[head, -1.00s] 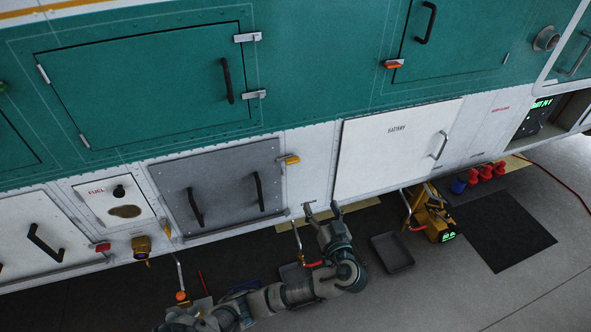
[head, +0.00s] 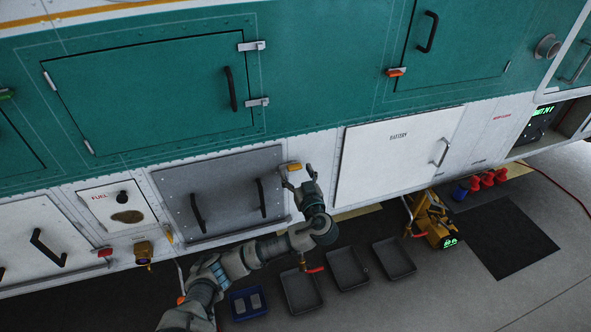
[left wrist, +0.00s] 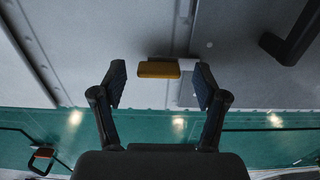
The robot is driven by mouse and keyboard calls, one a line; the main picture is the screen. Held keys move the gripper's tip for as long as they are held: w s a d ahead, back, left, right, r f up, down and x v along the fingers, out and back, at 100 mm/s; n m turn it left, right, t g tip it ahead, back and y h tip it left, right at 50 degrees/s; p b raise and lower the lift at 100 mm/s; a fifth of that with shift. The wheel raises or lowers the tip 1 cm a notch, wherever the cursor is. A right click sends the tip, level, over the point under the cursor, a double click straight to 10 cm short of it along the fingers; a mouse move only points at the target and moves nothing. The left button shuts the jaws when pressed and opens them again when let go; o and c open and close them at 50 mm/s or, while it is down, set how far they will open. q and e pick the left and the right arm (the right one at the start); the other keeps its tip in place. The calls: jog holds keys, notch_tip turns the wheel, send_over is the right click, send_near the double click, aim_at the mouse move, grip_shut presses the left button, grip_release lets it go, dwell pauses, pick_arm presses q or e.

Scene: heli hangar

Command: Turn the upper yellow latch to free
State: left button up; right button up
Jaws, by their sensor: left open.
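The upper yellow latch (head: 293,166) sits at the upper right corner of the grey panel (head: 222,195), on the white hull side. In the left wrist view, the yellow latch (left wrist: 158,69) lies roughly level, with a pale plate beside its right end. My left gripper (head: 298,173) is open and just at the latch. In the left wrist view, the fingers of the left gripper (left wrist: 160,84) stand on either side of the latch, with gaps on both sides. I cannot tell how much depth separates them. My right gripper is not in view.
Two black handles (head: 262,197) stand out from the grey panel. A white battery door (head: 390,160) is to the right. Below are dark trays (head: 347,268), a blue tray (head: 248,303) and a yellow device (head: 437,222) on the floor. A fuel panel (head: 117,205) is at left.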

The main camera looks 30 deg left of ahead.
pick_arm(q)
jog(key=shift+w+a, duration=0.4)
jog(key=shift+w, duration=0.05)
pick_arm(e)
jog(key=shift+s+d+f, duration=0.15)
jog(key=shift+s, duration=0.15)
pick_arm(q)
jog(key=c, duration=1.1)
jog(key=shift+c, duration=0.3)
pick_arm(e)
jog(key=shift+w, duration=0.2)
